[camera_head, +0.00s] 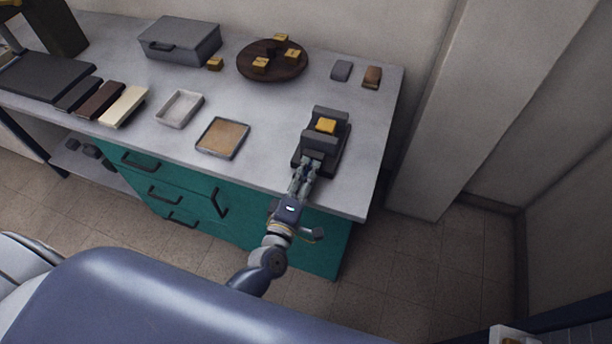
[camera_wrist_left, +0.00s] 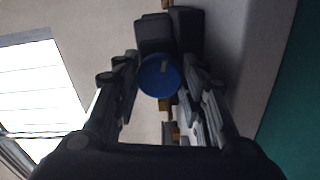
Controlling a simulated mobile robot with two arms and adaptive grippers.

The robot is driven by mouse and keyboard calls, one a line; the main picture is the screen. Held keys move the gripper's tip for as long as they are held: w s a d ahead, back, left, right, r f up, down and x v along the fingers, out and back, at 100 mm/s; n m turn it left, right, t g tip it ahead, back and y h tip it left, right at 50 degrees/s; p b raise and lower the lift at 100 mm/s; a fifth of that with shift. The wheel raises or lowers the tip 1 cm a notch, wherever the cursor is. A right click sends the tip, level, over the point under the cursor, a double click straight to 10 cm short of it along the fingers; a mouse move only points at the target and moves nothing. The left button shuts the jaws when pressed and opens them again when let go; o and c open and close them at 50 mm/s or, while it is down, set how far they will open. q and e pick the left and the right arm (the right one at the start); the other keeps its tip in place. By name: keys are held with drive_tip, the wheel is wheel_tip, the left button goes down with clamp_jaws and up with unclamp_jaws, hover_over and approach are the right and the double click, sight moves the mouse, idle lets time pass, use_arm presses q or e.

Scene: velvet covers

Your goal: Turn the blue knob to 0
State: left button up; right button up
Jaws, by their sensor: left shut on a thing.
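The blue knob (camera_wrist_left: 160,76) is a round blue disc with a small pale mark near its middle, on the front of a dark grey device. My left gripper (camera_wrist_left: 160,84) has one finger on each side of the knob and is shut on it. In the head view, my left gripper (camera_head: 307,172) reaches the near side of the dark device (camera_head: 335,140), which holds a yellow block (camera_head: 326,125). The knob is hidden there behind my gripper. I cannot read a 0 or any scale. My right gripper is not in view.
The device stands near the right end of a grey worktop (camera_head: 270,120) over teal drawers (camera_head: 180,190). A tan-filled tray (camera_head: 222,138), a white tray (camera_head: 180,109) and a round brown board (camera_head: 272,61) with yellow blocks lie to the left. A grey case (camera_head: 180,40) stands behind.

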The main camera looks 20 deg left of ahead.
use_arm(q)
drive_tip(key=shift+n+b, duration=0.45)
drive_tip(key=shift+n, duration=1.05)
drive_tip(key=o, duration=1.1)
drive_tip(key=shift+c, duration=0.2)
drive_tip(key=shift+s+f, duration=0.1)
drive_tip(key=shift+s, duration=0.25)
drive_tip(key=s, duration=0.7)
drive_tip(key=shift+s+a+r, duration=0.15)
drive_tip(key=shift+r, duration=0.05)
